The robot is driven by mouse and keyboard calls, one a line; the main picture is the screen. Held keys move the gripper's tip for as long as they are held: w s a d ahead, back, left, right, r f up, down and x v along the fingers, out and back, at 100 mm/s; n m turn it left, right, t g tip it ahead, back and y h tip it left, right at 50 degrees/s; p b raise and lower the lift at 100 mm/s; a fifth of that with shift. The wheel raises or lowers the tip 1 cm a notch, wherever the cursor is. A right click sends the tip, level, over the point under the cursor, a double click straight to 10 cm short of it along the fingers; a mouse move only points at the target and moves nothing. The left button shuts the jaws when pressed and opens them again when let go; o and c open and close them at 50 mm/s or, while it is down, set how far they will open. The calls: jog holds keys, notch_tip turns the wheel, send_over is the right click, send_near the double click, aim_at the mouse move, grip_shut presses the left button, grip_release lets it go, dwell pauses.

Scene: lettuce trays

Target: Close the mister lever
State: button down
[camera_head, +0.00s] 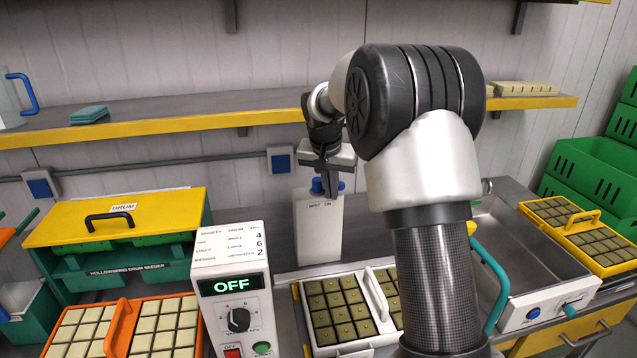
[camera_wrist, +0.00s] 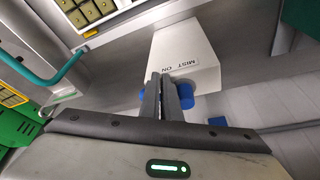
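The mister is a white box (camera_head: 320,232) marked "MIST ON", standing at the back of the counter against the wall. It also shows in the wrist view (camera_wrist: 188,48). Its blue lever (camera_head: 317,187) is at the top of the box. In the wrist view the blue lever (camera_wrist: 187,97) shows on both sides of my fingers; its middle is hidden behind them. My gripper (camera_head: 329,190) points down at the lever from above. Its dark fingers (camera_wrist: 162,80) are close together with only a thin gap and nothing visible between them. I cannot tell if they touch the lever.
A yellow-edged shelf (camera_head: 190,122) runs along the wall behind. A control unit reading OFF (camera_head: 235,290) and a seedling tray (camera_head: 338,312) stand in front. A yellow-lidded drum seeder (camera_head: 120,218) is left; a sink (camera_head: 515,245) and green crates (camera_head: 592,172) are right.

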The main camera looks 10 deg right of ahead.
jog(key=shift+w+d+f, duration=0.1)
jog(key=shift+w+d, duration=0.1)
jog(key=shift+d, duration=0.6)
jog(key=shift+w+d+r+p, duration=0.3)
jog(key=shift+w+p, duration=0.15)
jog(key=shift+p, duration=0.1)
jog(key=shift+w+d+f, duration=0.1)
jog(key=shift+w+f, duration=0.05)
jog(key=shift+w, duration=0.1)
jog(key=shift+w+d+f, duration=0.2)
jog(key=shift+w+f, duration=0.05)
jog(key=shift+f, duration=0.05)
jog(key=shift+s+r, duration=0.15)
jog(key=shift+r, duration=0.1)
jog(key=r+p, duration=0.1)
jog(key=r, duration=0.1)
jog(key=r+p, duration=0.3)
jog(key=r, duration=0.1)
jog(key=shift+w+a+r+p, duration=0.15)
jog(key=shift+w+a+p, duration=0.05)
jog(key=shift+w+p, duration=0.1)
jog(key=shift+s, duration=0.15)
jog(key=shift+a+f, duration=0.15)
jog(key=shift+f, duration=0.15)
